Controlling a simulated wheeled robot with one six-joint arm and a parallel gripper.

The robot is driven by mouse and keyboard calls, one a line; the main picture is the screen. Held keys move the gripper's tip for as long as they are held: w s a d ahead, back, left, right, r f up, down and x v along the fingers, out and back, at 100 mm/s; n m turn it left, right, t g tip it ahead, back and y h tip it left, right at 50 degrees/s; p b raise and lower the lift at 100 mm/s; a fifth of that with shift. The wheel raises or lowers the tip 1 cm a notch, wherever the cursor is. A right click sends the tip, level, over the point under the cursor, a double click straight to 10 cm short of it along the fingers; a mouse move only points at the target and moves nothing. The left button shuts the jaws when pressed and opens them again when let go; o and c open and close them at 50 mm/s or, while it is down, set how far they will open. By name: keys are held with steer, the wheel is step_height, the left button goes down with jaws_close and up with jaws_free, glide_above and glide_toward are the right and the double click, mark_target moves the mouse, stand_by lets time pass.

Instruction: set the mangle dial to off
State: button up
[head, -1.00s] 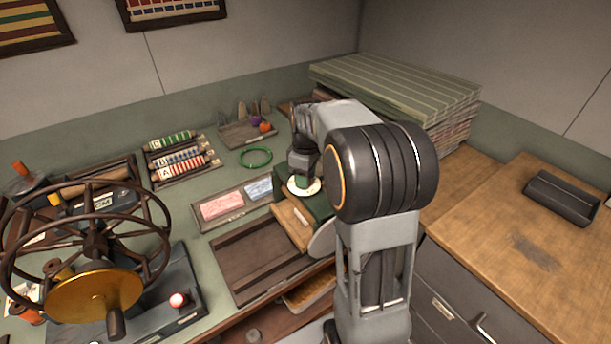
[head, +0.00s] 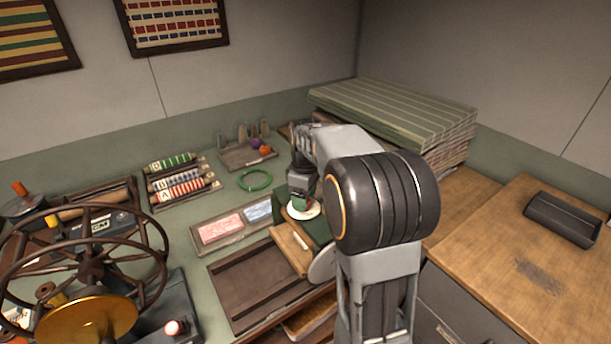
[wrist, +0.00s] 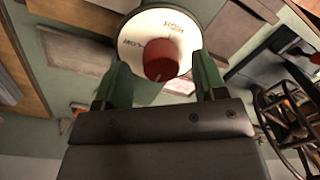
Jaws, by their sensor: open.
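The mangle is a dark green box (head: 318,232) on the bench, with a white dial plate (head: 301,212) on it. In the wrist view the round white plate (wrist: 183,28) carries the words HIGH and LOW, seen upside down. A red knob (wrist: 159,60) stands out from it. I cannot tell its setting; any other label is hidden. My gripper (wrist: 162,70) is open, with one green finger on each side of the knob and gaps between. In the head view my gripper (head: 303,190) is right over the dial, and the knob is hidden.
A wooden board (head: 290,248) and a pale disc (head: 323,264) adjoin the green box. A dark tray (head: 245,285) and a tray of pink and blue pieces (head: 228,238) lie to the left. A large spoked wheel (head: 150,235) is further left, and a striped fabric stack (head: 390,110) stands behind.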

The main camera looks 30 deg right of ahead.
step_height(320, 180, up, 12)
steer(key=shift+w+d+r, duration=0.2)
stand_by(0.7)
